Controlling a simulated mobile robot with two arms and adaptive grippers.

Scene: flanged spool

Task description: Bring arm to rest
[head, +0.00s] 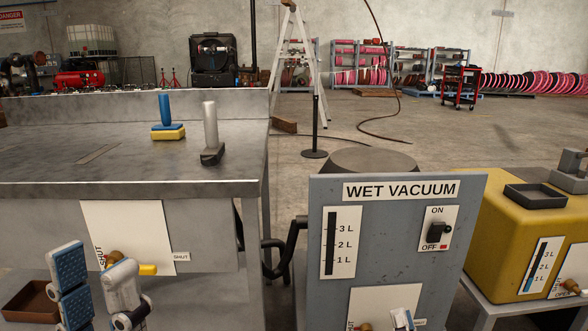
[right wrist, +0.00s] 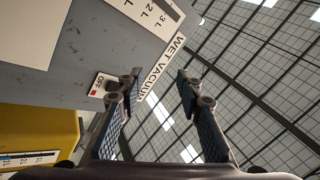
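My left gripper (head: 97,285) is at the lower left of the head view, fingers apart, with nothing seen between the fingertips. It is in front of the grey bench's white panel, near a brown knob (head: 113,257) and a yellow handle (head: 148,269). In the right wrist view my right gripper (right wrist: 158,85) is open and empty, its two fingers well apart. Its left finger overlaps the switch plate of the wet vacuum. In the head view only a small tip, which looks like my right gripper (head: 403,319), shows low before the wet vacuum panel (head: 390,270).
The grey bench (head: 60,160) carries a blue-and-yellow tool (head: 167,125) and a grey-handled tool (head: 211,140). The vacuum switch (head: 437,232) sits by OFF. A yellow tank (head: 510,230) stands at right, a brown tray (head: 30,302) at lower left.

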